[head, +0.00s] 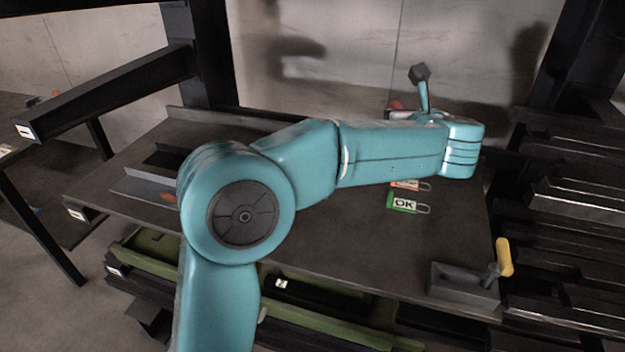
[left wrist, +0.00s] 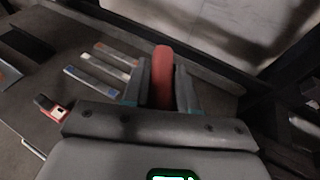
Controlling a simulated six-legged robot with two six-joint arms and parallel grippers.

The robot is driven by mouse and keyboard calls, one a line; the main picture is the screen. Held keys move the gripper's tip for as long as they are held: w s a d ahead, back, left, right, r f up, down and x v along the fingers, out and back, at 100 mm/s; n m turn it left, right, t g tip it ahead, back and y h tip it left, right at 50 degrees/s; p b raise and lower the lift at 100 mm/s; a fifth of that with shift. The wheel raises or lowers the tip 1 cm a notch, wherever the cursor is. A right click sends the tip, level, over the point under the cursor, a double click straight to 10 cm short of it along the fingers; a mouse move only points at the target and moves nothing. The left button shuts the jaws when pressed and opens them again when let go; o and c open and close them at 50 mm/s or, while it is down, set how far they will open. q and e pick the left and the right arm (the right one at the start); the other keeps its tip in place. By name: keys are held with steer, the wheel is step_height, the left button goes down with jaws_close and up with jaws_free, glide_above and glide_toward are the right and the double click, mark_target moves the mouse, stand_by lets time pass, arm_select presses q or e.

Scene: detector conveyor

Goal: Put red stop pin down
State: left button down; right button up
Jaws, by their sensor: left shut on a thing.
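The red stop pin (left wrist: 162,75) stands out between the two fingers of my left gripper (left wrist: 162,88) in the left wrist view. The fingers are shut on it, one on each side. In the head view, a small red part (head: 397,105) shows just behind my left forearm, near the back of the table; it looks like the same pin. The rest of my left gripper is mostly hidden there by my arm. I cannot tell whether the pin touches any surface. My right gripper is not in view.
The dark table (head: 330,235) is mostly clear at the front. A green OK tag (head: 404,203) and a partly hidden red tag (head: 405,185) lie on it. A dark block (head: 465,283) with a yellow handle (head: 505,257) stands at the front right. Dark rails (head: 575,205) lie right.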

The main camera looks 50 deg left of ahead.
arm_select(q)
steer(key=shift+f, duration=0.3)
step_height(320, 180, down, 19)
steer(key=shift+d+f+b, duration=0.15)
steer(key=shift+b, duration=0.15)
steer(key=shift+s, duration=0.1)
steer(key=shift+f+b, duration=0.2)
steer(key=shift+b, duration=0.1)
steer(key=c, duration=0.9)
jaws_free()
steer(key=shift+r, duration=0.1)
